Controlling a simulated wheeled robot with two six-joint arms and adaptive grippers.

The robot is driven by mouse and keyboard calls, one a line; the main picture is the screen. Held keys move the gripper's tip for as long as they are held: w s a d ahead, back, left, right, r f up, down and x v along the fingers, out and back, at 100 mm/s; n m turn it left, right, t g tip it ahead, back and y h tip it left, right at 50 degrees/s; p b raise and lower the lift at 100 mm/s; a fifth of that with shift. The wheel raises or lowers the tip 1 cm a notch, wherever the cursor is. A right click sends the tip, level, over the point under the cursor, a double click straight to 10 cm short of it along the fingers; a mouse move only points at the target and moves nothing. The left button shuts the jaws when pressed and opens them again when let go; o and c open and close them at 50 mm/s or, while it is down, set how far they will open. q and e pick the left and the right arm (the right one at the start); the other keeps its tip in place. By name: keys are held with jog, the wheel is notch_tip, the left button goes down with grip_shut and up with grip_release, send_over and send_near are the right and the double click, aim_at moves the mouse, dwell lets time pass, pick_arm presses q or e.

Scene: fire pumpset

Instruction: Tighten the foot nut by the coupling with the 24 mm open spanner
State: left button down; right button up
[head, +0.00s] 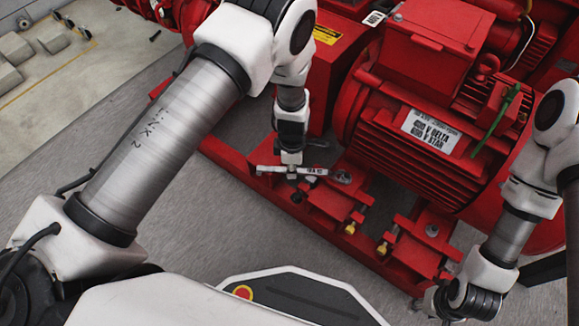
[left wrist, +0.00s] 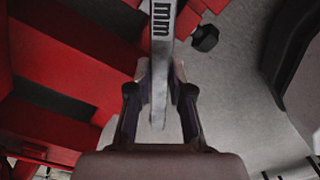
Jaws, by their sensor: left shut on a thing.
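In the head view my left gripper (head: 291,168) is shut on a silver spanner (head: 313,171), which lies roughly level above the red base frame. Dark lettering shows on its shank. Its right end is at or close beside the foot nut (head: 343,177) on the left motor foot; I cannot tell whether the jaw is around the nut. The left wrist view shows the spanner (left wrist: 161,50) with "mm" on it, between the fingers of my left gripper (left wrist: 160,105). My right gripper (head: 445,301) is low at the right, its fingers unclear.
The red motor (head: 430,160) with its rating plate stands behind the foot. Another foot with a bolt (head: 432,230) is to the right. Brass-coloured screws (head: 350,228) stick out at the frame's front. Grey floor (head: 200,180) is clear to the left.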

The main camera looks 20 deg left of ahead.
pick_arm(q)
jog(key=shift+w+d, duration=0.15)
jog(key=shift+d, duration=0.6)
jog(key=shift+w, duration=0.1)
jog(key=shift+w+a+m+b, duration=0.15)
jog(key=shift+w+m+b, duration=0.95)
jog(key=shift+w+m, duration=1.3)
jog(key=shift+s+n, duration=0.2)
jog(key=shift+n, duration=0.3)
jog(key=shift+a, duration=0.1)
jog(key=shift+w+a, duration=0.15)
jog(key=shift+a, duration=1.35)
jog(key=shift+w+a, duration=0.1)
jog(key=shift+a, duration=1.35)
jog(key=shift+d+p, duration=0.1)
jog(key=shift+p, duration=0.25)
